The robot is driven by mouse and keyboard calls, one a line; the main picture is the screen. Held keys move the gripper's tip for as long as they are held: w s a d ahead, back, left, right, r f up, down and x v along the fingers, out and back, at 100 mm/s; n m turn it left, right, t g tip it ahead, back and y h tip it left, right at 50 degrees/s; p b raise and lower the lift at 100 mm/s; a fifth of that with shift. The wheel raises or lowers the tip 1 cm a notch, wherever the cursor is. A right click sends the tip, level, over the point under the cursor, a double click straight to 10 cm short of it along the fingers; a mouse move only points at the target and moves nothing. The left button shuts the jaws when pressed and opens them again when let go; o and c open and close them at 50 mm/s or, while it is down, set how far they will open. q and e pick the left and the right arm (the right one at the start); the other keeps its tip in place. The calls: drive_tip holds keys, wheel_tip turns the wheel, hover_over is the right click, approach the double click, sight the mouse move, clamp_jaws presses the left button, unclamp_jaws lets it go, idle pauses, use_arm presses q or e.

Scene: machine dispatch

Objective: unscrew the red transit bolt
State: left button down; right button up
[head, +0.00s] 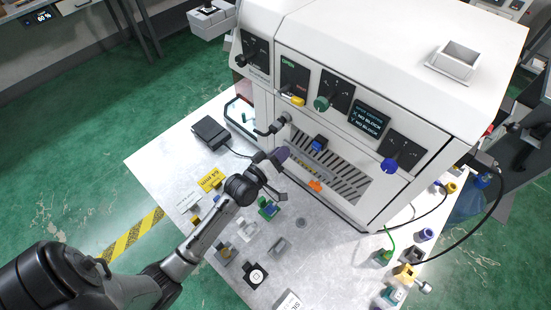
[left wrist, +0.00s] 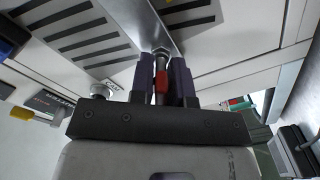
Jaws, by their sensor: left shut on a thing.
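My left gripper (head: 279,157) reaches up to the front of the white machine (head: 370,60), beside its slotted vent panel. In the left wrist view its two dark fingers (left wrist: 164,72) are shut on the red transit bolt (left wrist: 162,84). The red part of the bolt sits between the fingers. Its metal end meets a bright metal strip of the machine (left wrist: 162,48). In the head view the gripper hides the bolt. My right gripper does not show clearly in either view.
The machine front carries a green knob (head: 321,103), a blue knob (head: 389,165) and a grey handle (head: 272,127) near the gripper. Several small blocks and fixtures, a yellow label (head: 211,179) and a black box (head: 210,132) lie on the white table (head: 165,160). Cables hang at the right.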

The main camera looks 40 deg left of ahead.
use_arm(q)
drive_tip(key=shift+r+n+p, duration=0.1)
drive_tip(key=shift+n+p, duration=0.35)
drive_tip(key=shift+n, duration=0.05)
drive_tip(key=shift+n+p, duration=0.4)
drive_tip(key=shift+n, duration=0.4)
drive_tip(key=shift+f+n, duration=0.2)
drive_tip(key=shift+n, duration=1)
drive_tip(key=c, duration=1)
unclamp_jaws()
drive_tip(key=shift+s+p, duration=0.65)
drive_tip(key=shift+s, duration=1.35)
